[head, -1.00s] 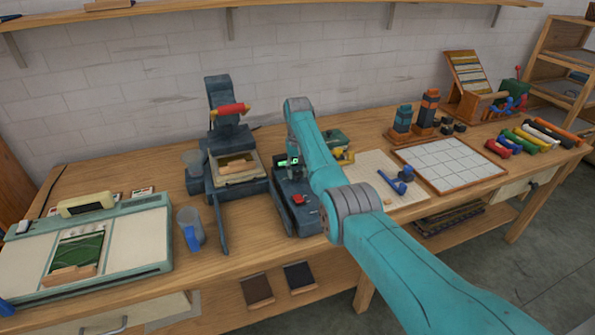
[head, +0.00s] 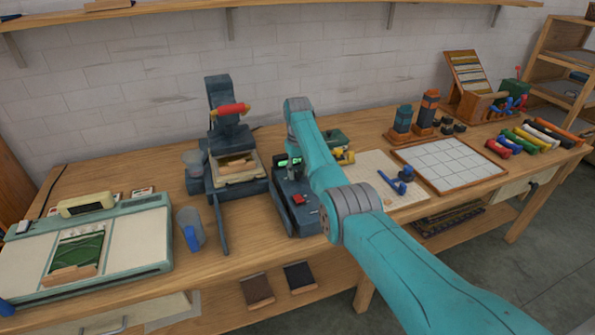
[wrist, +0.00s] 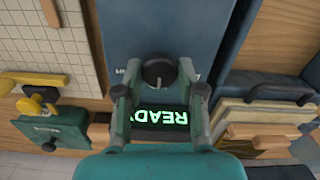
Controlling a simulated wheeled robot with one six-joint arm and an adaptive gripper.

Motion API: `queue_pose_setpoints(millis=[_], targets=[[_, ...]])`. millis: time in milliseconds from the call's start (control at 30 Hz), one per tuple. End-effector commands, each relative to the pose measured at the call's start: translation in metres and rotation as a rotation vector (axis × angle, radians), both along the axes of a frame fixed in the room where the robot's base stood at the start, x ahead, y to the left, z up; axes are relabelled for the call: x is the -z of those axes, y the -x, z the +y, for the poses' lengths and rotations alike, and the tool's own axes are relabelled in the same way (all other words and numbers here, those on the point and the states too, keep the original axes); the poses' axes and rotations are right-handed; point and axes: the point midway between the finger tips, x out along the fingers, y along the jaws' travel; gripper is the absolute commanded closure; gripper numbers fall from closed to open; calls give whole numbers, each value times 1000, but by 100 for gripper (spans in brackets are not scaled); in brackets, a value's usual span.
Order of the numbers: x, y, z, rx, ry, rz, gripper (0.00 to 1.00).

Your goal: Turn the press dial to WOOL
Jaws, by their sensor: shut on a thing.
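The press control box (head: 292,205) is dark blue-grey with a red button and a small lit green display, just right of the press (head: 235,165). In the wrist view the round black dial (wrist: 159,70) sits on the box face, with a pale pointer mark on it. The display (wrist: 160,117) below it reads READY, upside down. My gripper (wrist: 160,82) has its two fingers on either side of the dial and is shut on it. The dial's printed labels are mostly covered by the fingers, so the setting cannot be read. My arm hides the dial in the head view.
A green device (wrist: 55,130) and a pale grid board (head: 365,170) lie to the box's right in the head view.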

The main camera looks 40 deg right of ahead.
Motion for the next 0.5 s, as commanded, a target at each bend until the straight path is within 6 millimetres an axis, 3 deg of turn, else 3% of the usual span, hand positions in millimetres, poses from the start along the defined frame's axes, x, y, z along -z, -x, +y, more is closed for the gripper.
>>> queue_pose_setpoints(millis=[67, 100, 200, 500], targets=[[0, 0, 0, 0, 0, 0, 96], [0, 0, 0, 0, 0, 0, 56], [0, 0, 0, 1, 0, 0, 36], [-1, 0, 0, 1, 0, -1, 36]])
